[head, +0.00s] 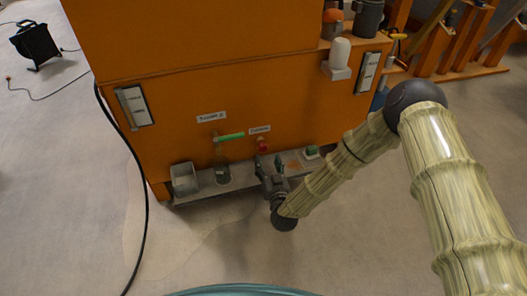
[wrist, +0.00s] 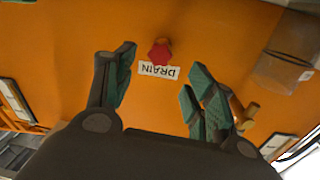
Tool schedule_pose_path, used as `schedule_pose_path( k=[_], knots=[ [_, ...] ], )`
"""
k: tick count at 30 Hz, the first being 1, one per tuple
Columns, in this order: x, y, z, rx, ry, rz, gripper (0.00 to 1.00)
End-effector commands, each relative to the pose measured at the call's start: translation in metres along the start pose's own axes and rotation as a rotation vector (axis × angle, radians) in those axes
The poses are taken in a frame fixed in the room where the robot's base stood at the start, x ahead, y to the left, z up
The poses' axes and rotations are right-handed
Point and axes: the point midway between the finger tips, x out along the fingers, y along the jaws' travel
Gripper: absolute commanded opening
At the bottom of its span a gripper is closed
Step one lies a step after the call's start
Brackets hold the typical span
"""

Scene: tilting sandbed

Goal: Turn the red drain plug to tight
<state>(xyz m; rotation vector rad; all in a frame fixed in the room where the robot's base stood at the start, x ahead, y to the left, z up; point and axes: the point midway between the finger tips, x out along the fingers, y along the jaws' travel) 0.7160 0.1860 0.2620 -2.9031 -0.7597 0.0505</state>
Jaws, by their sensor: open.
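The red drain plug (head: 263,146) sticks out low on the front of the orange cabinet, under a white label. In the wrist view the plug (wrist: 160,52) shows whole beside the upside-down DRAIN label (wrist: 159,71). My gripper (head: 268,161) is in front of the cabinet, just below the plug in the head view. In the wrist view my gripper (wrist: 162,62) is open, with its green-padded fingers on either side of the plug and label. The fingers appear apart from the plug, with nothing between them. I cannot tell how tight the plug is.
A green lever (head: 230,136) sits left of the plug. A ledge (head: 242,178) below carries a clear bin (head: 184,178), a green-topped item (head: 311,152) and other small items. A black cable (head: 142,200) hangs at the cabinet's left. The floor in front is mostly clear.

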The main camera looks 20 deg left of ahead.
Motion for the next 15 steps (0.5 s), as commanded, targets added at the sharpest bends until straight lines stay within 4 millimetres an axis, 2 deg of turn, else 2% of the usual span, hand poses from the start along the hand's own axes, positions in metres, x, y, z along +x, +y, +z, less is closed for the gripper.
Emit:
schedule_pose_path(
  k=[9,15],
  knots=[
    [0.051,0.001,0.004,-0.001,0.000,0.001,0.55],
    [0.072,0.001,0.003,0.000,-0.001,0.000,0.55]
  ],
)
